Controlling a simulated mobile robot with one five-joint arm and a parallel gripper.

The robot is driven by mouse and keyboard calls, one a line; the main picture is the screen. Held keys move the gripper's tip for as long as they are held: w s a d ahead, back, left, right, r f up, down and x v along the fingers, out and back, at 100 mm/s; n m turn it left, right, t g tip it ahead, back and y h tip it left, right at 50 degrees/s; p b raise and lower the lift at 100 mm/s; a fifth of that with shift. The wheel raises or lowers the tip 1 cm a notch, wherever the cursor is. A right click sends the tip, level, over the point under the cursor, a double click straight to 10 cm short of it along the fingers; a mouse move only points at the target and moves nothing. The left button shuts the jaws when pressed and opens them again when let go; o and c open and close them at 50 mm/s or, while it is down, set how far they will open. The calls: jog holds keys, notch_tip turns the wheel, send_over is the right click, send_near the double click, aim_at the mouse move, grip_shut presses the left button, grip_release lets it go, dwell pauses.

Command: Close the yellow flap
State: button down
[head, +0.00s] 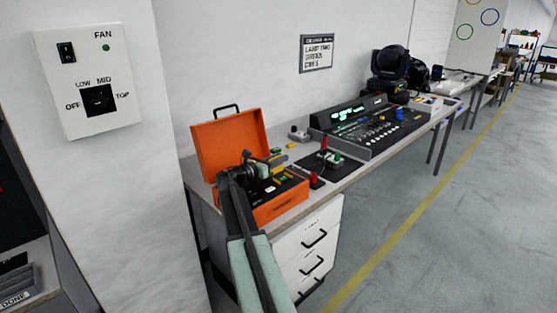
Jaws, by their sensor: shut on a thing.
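An open orange box (282,208) stands on the near end of the bench, its lid (228,143) raised at the back. Small yellow, green and dark parts sit in and around its top. My arm reaches up from the bottom of the view to this box. My gripper (272,161) is over the box and shut on a small part there, which looks like the yellow flap (277,151). The gripper and wrist hide much of the box's inside. The flap's exact angle is too small to tell.
A red-handled lever (324,144) on a dark mat and a red-topped item (314,180) stand right of the box. A lighting console (365,125) is farther along the bench. White drawers (312,240) are below. The floor at right is clear.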

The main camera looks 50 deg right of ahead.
jog(key=shift+m, duration=0.3)
jog(key=m, duration=0.1)
jog(key=s+m, duration=0.1)
jog(key=m, duration=0.1)
jog(key=shift+s+a+r+m, duration=0.1)
jog(key=shift+s+r+m, duration=0.15)
jog(key=shift+s+m, duration=0.05)
jog(key=shift+s+f+m, duration=0.1)
jog(key=shift+s+m, duration=0.4)
jog(key=shift+m, duration=0.7)
jog(key=shift+s+f+m, duration=0.1)
jog(key=shift+s+m, duration=0.4)
jog(key=shift+m, duration=0.7)
jog(key=c, duration=1.4)
grip_release()
jog(key=shift+o, duration=0.2)
jog(key=shift+s, duration=0.1)
jog(key=shift+r, duration=0.15)
